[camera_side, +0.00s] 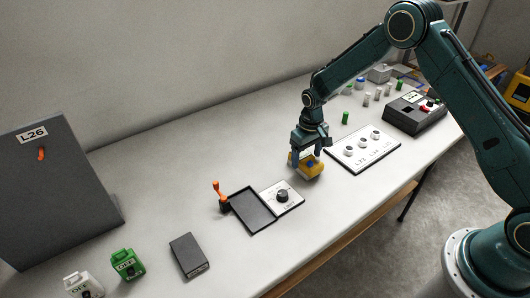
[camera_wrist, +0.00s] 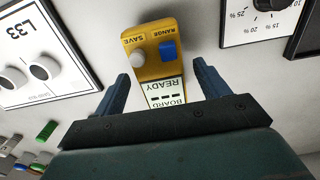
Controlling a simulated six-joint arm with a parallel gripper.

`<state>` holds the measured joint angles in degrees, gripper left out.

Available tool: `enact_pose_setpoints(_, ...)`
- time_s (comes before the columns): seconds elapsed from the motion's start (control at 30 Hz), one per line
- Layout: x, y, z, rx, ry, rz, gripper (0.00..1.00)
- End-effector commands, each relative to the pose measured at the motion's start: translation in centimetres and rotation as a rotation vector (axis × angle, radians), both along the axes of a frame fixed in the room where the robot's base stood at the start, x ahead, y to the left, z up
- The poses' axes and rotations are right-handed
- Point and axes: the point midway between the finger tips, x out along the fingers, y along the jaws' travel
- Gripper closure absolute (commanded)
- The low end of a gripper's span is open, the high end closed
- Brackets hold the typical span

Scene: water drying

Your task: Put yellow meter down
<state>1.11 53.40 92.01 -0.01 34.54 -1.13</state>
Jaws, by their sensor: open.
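The yellow meter (camera_side: 307,167) sits on the white table between the dial plate and the white socket board in the side view. In the wrist view the yellow meter (camera_wrist: 155,58) shows a white knob, a blue button marked RANGE and a display reading READY and BOARD. My gripper (camera_side: 307,154) is directly over the meter. In the wrist view my gripper (camera_wrist: 163,82) has its blue fingers apart, one on each side of the meter, with gaps between them and it.
A white socket board (camera_side: 389,153) lies right of the meter, and a dial plate (camera_side: 292,205) with a black tray (camera_side: 247,213) lies left. An orange lever (camera_side: 218,190) stands by the tray. A grey panel marked L26 (camera_side: 60,200) stands at far left.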

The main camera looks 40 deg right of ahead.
Motion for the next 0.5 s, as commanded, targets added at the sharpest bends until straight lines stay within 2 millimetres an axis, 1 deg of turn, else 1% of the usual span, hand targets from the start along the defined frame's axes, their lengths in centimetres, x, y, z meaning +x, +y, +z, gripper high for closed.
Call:
enact_pose_setpoints(0.17,0.0,0.0,0.8,0.0,-0.001,0.0,0.26)
enact_pose_setpoints(0.27,0.1,0.0,1.7,0.0,-0.003,0.0,0.26)
enact_pose_setpoints(0.37,0.1,0.0,3.0,0.0,-0.003,0.0,0.26)
enact_pose_setpoints(0.5,0.1,0.0,5.2,0.0,-0.004,0.0,0.26)
